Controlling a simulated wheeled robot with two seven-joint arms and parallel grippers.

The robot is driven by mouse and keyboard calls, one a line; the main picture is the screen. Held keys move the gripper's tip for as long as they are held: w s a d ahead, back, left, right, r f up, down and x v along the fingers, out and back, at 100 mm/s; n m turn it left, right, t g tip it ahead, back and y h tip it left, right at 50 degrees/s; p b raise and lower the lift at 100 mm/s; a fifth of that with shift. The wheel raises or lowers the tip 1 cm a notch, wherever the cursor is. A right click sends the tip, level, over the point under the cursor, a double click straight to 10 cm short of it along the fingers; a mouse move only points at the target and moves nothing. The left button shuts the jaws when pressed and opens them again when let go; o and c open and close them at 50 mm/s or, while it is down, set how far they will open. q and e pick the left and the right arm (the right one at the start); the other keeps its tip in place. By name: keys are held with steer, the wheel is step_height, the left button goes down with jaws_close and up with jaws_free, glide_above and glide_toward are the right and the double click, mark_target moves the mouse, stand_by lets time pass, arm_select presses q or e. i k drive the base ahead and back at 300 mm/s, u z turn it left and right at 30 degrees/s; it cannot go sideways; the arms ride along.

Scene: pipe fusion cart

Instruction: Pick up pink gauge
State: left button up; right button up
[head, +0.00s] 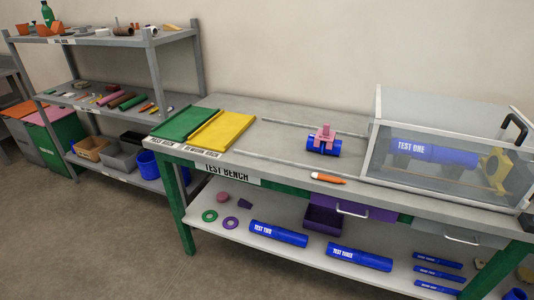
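The pink gauge (325,134) sits on top of a short blue pipe piece (323,147) on the grey test bench top (285,115). It stands near the middle of the bench, left of the clear-walled box. Neither of my grippers shows in the head view.
A clear box (445,150) with a blue pipe labelled TEST ONE covers the bench's right end. Green (185,122) and yellow (223,131) trays lie at the left. An orange-tipped tool (328,178) lies at the front edge. Blue pipes (278,233) lie on the lower shelf.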

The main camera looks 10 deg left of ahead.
mark_target(325, 135)
steer(key=u, duration=1.35)
steer(key=i, duration=0.95)
steer(key=z, duration=0.45)
